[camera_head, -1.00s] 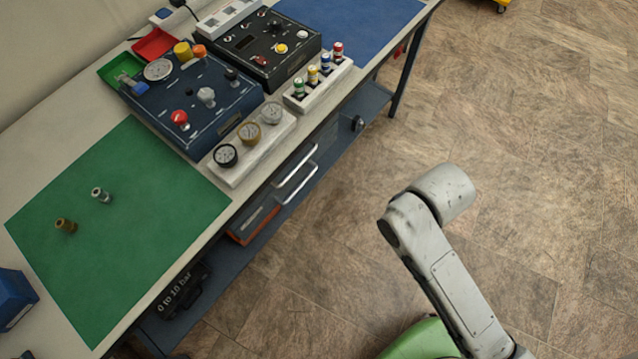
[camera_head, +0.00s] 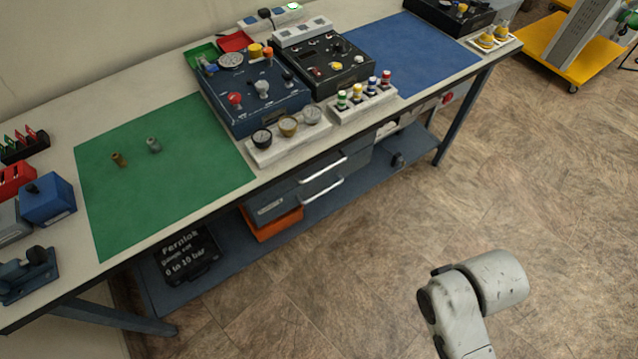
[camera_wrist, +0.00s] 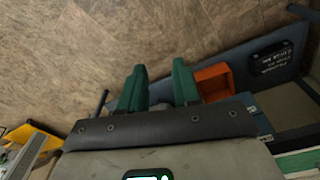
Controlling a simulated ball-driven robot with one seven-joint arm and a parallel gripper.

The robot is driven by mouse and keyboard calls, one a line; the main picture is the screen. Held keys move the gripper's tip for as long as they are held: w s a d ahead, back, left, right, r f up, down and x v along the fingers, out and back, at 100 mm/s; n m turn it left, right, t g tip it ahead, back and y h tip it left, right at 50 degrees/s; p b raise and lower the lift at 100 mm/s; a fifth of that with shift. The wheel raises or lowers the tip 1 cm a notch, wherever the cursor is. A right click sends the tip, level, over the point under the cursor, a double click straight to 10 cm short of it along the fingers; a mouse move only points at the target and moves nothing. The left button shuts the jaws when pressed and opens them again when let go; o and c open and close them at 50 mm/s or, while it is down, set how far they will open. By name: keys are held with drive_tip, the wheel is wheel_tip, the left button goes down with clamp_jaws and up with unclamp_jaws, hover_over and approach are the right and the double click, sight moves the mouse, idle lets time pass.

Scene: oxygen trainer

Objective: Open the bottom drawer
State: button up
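A grey-blue drawer unit hangs under the workbench in the head view. Its bottom drawer (camera_head: 275,208) looks closed and has a silver bar handle (camera_head: 322,190). A similar handle (camera_head: 322,167) sits on the drawer above. In the wrist view, part of the drawer unit (camera_wrist: 264,124) shows behind and right of my gripper; its handles cannot be made out there. My gripper (camera_wrist: 159,84) has two green fingers standing apart with nothing between them. It is clear of the drawers. The head view shows only a grey arm link of mine, over the floor at lower right.
An orange bin (camera_head: 270,224) and a black case (camera_head: 187,256) sit on the lower shelf (camera_head: 228,262) below the drawers. A bench leg (camera_head: 463,115) stands to the right. The floor (camera_head: 370,245) before the drawers is open. Gauges and panels crowd the benchtop.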

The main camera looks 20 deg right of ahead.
drive_tip(key=shift+o, duration=0.5)
drive_tip(key=shift+w+f, duration=0.1)
drive_tip(key=shift+f, duration=0.05)
drive_tip(key=w+a+f+m+t+y+b, duration=0.2)
drive_tip(key=w+f+m+t+b, duration=0.3)
drive_tip(key=w+f+b, duration=0.55)
drive_tip(key=w+a+f+m+t+y+b, duration=0.25)
drive_tip(key=w+f+m+t+b, duration=0.2)
drive_tip(key=w+f+b, duration=0.65)
drive_tip(key=w+a+m+t+b, duration=0.1)
drive_tip(key=w+m+t+b, duration=0.3)
drive_tip(key=w+b, duration=0.7)
drive_tip(key=w, duration=0.8)
drive_tip(key=shift+a+f+m+b, duration=0.15)
drive_tip(key=shift+f+m+b, duration=0.15)
drive_tip(key=shift+f+m, duration=0.1)
drive_tip(key=shift+t, duration=0.25)
drive_tip(key=shift+c, duration=0.5)
clamp_jaws()
